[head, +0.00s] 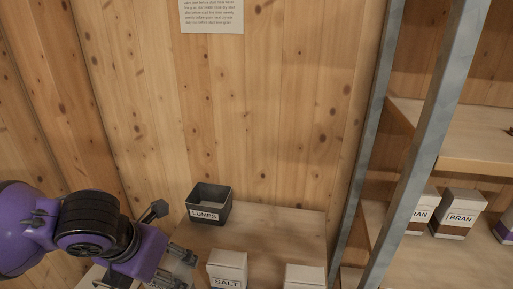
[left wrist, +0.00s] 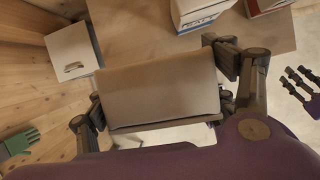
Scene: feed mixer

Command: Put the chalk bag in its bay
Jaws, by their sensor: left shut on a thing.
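In the left wrist view my left gripper (left wrist: 165,92) is shut on a plain grey-brown block-shaped bag (left wrist: 160,88), one finger at each side. No label shows on its visible face, so I cannot read whether it is the chalk bag. In the head view my left gripper (head: 182,268) is low, left of the SALT box (head: 227,268), and the held bag cannot be made out. A dark jointed hand with purple (left wrist: 300,90) at the right edge of the left wrist view appears to be my right gripper; its opening is unclear. No chalk bay can be identified.
A dark open bin marked LUMPS (head: 209,206) stands at the back left of the wooden top (head: 280,232). Another white box (head: 304,276) is right of SALT. A metal post (head: 425,150) and shelves with BRAN boxes (head: 458,215) are at right. A pale box (left wrist: 75,55) is left.

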